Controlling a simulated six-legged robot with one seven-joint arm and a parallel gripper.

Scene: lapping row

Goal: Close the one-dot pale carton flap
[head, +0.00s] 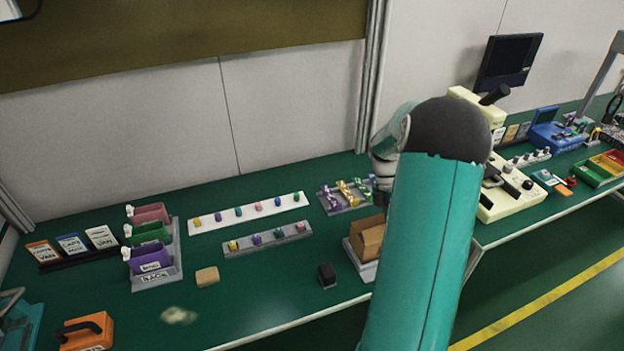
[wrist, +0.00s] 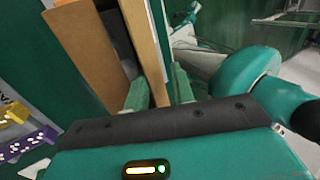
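The brown carton (head: 367,240) stands on a pale grey base (head: 359,262) near the bench's front edge, partly hidden by my arm in the head view. In the wrist view a broad brown carton panel (wrist: 84,48) fills the upper left, and a narrower tan panel (wrist: 143,45) stands beside it with a dark gap between. My gripper (wrist: 161,88) has its two teal fingers apart, one on each side of the tan panel's near end. I cannot tell whether they touch it. My gripper is hidden in the head view. No dot mark is readable.
A small black block (head: 326,275) and a tan block (head: 207,277) lie left of the carton. A grey tray with purple and yellow parts (head: 346,193) stands behind it. A cream machine (head: 510,197) stands to the right. The front middle of the bench is mostly clear.

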